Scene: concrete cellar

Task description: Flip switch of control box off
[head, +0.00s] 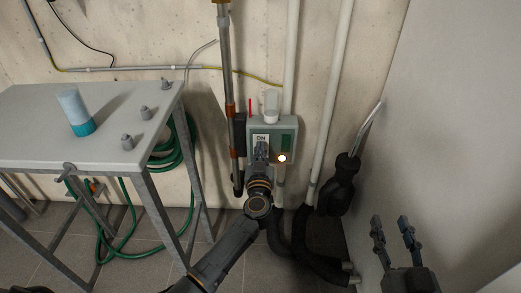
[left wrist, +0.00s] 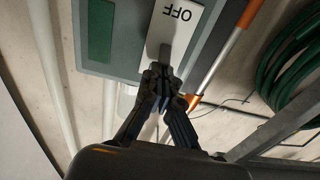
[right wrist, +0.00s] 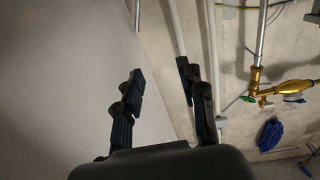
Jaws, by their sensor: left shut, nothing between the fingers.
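The control box (head: 290,125) is grey-green and mounted on the concrete wall, with a lit round lamp (head: 282,158) at its lower right. Its white switch plate (head: 261,138) reads ON at the top. In the left wrist view the plate (left wrist: 182,22) shows OFF, upside down, with a grey switch lever (left wrist: 166,52) at the fingertips. My left gripper (head: 261,158) is shut in front of the box and hides the lower plate; it shows close to the lever in its wrist view (left wrist: 160,78). Whether it touches the lever is unclear. My right gripper (head: 393,226) is open and empty, low at the right.
A grey metal table (head: 60,138) with a blue-white cup (head: 75,110) stands at the left. A green hose (head: 178,150) hangs behind it. Vertical pipes (head: 333,90) flank the box. A pale flat surface (head: 440,110) closes off the right side.

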